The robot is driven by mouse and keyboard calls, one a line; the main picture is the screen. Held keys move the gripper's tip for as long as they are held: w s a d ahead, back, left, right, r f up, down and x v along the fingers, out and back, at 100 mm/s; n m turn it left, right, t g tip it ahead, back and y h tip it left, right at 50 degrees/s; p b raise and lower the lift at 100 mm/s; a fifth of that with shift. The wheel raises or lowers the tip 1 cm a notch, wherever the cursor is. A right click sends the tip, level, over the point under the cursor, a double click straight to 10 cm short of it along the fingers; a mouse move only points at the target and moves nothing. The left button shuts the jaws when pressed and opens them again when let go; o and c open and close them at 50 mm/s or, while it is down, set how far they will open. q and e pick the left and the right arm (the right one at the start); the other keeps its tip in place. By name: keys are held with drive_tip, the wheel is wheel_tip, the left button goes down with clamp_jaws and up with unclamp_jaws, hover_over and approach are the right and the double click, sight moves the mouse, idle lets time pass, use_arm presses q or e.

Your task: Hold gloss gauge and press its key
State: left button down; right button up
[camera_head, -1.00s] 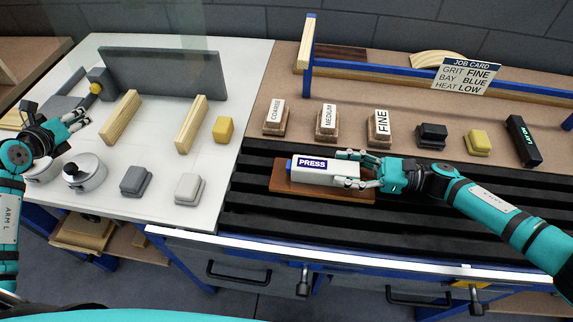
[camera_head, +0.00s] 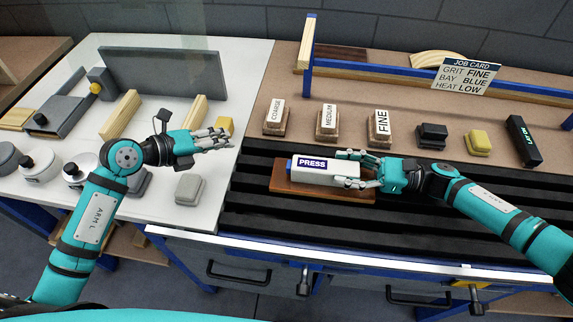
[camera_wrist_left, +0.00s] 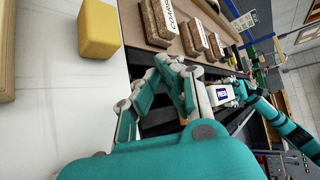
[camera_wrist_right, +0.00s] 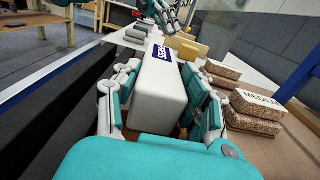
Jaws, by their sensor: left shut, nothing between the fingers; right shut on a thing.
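The gloss gauge (camera_head: 335,172) is a white box with a blue key at its left end and a PRESS label. It sits on a brown wooden board (camera_head: 283,186) on the black slats. My right gripper (camera_head: 354,169) is shut on the gauge's right end; in the right wrist view the fingers flank the white gauge (camera_wrist_right: 160,95). My left gripper (camera_head: 226,138) is shut and empty, left of the gauge and above the white table's right edge. In the left wrist view the gauge (camera_wrist_left: 221,95) shows just beyond the left fingers (camera_wrist_left: 182,75).
COARSE (camera_head: 275,118), MEDIUM (camera_head: 326,122) and FINE (camera_head: 380,127) blocks stand behind the gauge. A yellow block (camera_head: 225,126) is just behind my left fingers. A grey block (camera_head: 189,189) lies below them. The job card (camera_head: 466,76) reads FINE, BLUE, LOW.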

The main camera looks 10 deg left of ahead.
sight(277, 171)
use_arm(q)
drive_tip(key=shift+g+h, duration=0.5)
drive_tip(key=shift+h, duration=0.1)
drive_tip(key=f, duration=0.1)
drive_tip(key=s+d+f, duration=0.1)
drive_tip(key=d+f, duration=0.1)
drive_tip(key=shift+s+d+f, duration=0.1)
drive_tip(key=shift+s+f, duration=0.05)
drive_tip(key=shift+s, duration=0.25)
drive_tip(key=shift+d, duration=0.1)
drive_tip(key=shift+d, duration=4.3)
drive_tip(key=shift+d, duration=0.1)
drive_tip(key=shift+d, duration=0.3)
drive_tip(key=shift+d, duration=0.65)
drive_tip(key=shift+a, duration=1.05)
